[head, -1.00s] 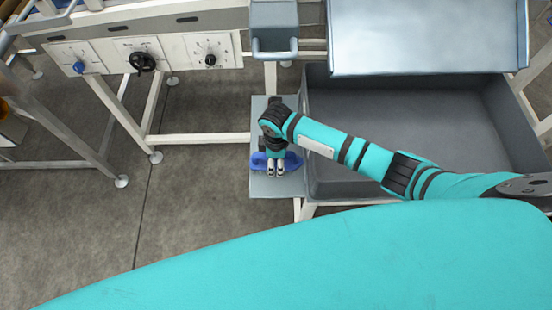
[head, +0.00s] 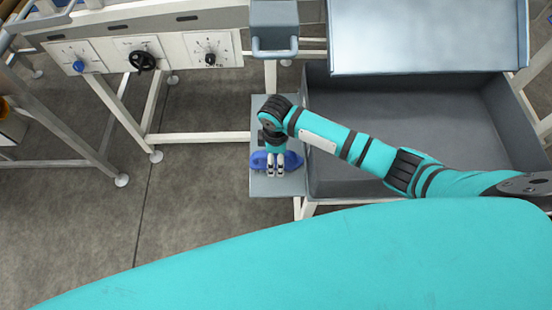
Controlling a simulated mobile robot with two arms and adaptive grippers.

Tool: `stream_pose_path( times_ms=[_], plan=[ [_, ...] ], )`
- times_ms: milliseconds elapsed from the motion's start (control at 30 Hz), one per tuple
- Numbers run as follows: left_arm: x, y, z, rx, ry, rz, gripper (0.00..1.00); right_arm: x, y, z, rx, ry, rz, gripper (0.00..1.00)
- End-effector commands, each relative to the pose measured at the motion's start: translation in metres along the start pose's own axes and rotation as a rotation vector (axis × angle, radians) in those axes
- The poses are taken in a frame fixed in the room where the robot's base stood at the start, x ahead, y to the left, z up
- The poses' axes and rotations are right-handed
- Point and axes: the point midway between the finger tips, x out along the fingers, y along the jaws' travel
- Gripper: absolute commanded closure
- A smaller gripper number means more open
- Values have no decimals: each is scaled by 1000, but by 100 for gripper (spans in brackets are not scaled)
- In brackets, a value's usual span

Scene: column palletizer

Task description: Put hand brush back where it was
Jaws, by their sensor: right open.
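The blue hand brush (head: 292,160) lies across the small grey shelf (head: 262,187) left of the grey bin. My right gripper (head: 276,172) is over the middle of the brush, fingers pointing toward the front of the shelf. Its jaws are open, with a small gap between the fingertips. The gripper hides the brush's middle, and I cannot tell whether the fingers touch it. My left gripper is not in the head view.
A deep grey bin (head: 400,185) with a raised metal lid (head: 425,40) stands right of the shelf. A panel with knobs (head: 130,55) is at the upper left. A grey handled box (head: 274,25) is behind the shelf. Open floor (head: 190,200) lies left.

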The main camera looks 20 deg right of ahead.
Motion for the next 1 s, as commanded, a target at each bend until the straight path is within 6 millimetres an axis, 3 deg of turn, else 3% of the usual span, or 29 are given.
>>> stream_pose_path(
  times_ms=[200, 433, 633, 1000],
  plan=[
    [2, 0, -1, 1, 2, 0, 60, -49, 1, 0, 0, 3, 5, 22],
    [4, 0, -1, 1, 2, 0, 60, -87, 1, 0, 1, 2, 1, 22],
    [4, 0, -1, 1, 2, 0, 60, -98, 0, 0, 0, 0, 0, 22],
    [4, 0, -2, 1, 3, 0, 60, -93, -2, -1, 13, 9, -3, 22]
  ],
)
